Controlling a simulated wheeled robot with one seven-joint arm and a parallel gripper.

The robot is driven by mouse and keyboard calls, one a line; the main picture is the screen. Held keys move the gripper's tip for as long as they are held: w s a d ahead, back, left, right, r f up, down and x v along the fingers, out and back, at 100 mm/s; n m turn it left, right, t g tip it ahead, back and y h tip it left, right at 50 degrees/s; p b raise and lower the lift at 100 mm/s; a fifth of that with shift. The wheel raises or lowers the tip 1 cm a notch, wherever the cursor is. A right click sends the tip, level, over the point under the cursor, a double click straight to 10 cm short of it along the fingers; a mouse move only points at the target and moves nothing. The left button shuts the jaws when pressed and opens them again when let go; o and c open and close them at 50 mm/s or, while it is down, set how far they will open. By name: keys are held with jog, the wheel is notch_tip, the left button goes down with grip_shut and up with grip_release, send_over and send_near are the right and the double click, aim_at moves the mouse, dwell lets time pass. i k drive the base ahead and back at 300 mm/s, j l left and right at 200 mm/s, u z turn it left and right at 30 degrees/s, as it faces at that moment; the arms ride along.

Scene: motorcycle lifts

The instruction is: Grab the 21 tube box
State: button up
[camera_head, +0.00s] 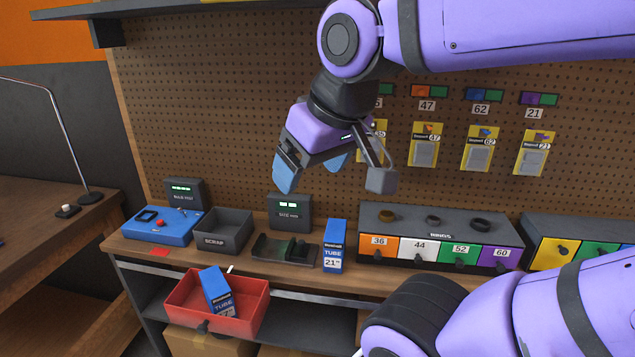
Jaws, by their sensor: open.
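The blue and white tube box marked 21 (334,247) stands upright on the workbench (345,280), just left of the grey rings cabinet. A second tube box (217,290) lies tilted in the red bin (256,309); its number is partly hidden and hard to read. My gripper (331,183) is open and empty. It hangs in front of the pegboard, above the bench and higher than the 21 box, apart from it.
The rings cabinet (440,219), with drawers 36, 44, 52 and 60, stands right of the box. A size device (290,212), a dark fixture (284,250), a scrap tray (222,231) and a blue device (161,225) stand to the left. Yellow packets hang on the pegboard (230,130).

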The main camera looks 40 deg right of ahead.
aim_at(335, 240)
jog(key=k+j+z, duration=0.1)
jog(key=j+z, duration=0.25)
jog(key=k+j+z, duration=0.3)
jog(key=i+j, duration=0.1)
jog(key=j, duration=0.05)
